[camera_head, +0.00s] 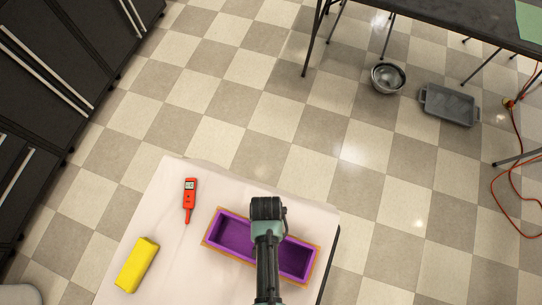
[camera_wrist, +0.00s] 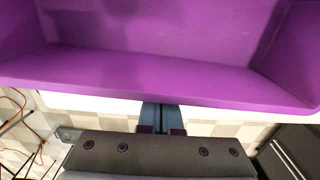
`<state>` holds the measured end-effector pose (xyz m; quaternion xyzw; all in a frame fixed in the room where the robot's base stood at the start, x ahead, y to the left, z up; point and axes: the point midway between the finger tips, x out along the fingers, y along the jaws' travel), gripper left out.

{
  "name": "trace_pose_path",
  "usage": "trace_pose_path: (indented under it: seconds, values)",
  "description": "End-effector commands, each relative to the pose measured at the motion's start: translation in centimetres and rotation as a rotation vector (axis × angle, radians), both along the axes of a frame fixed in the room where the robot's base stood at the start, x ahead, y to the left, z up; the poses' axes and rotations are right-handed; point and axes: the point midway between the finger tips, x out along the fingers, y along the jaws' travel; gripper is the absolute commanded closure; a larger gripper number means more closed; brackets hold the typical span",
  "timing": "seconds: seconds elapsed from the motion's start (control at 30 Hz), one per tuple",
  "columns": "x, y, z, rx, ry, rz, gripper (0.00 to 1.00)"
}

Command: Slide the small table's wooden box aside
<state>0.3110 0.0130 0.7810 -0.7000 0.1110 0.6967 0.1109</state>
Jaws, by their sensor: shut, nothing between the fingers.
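The wooden box (camera_head: 313,268) is a long open box with a tan rim and a purple inside. It lies at a slant on the small table (camera_head: 185,258), which has a pale cover, near its right edge. My arm crosses over the box's middle in the head view and hides part of it. In the wrist view the box's purple inside (camera_wrist: 150,75) fills the upper part. My gripper (camera_wrist: 161,108) is shut and empty, its fingertips at the purple edge nearest it. I cannot tell whether they touch the box.
A red handheld meter (camera_head: 189,198) and a yellow block (camera_head: 137,264) lie on the table's left side. A metal bowl (camera_head: 388,78) and a grey tray (camera_head: 449,105) are on the floor by a dark table (camera_head: 450,22). An orange cable (camera_head: 515,135) lies at right. The checkered floor between is clear.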

Motion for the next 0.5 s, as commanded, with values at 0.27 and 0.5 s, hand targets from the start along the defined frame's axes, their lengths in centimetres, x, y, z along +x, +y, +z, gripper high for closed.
trace_pose_path:
  seconds: [0.27,0.5]
  values:
    - [-8.8,2.6,0.5,0.000,0.017,0.003,1.00]
    - [-14.9,4.7,0.2,0.001,0.013,0.001,1.00]
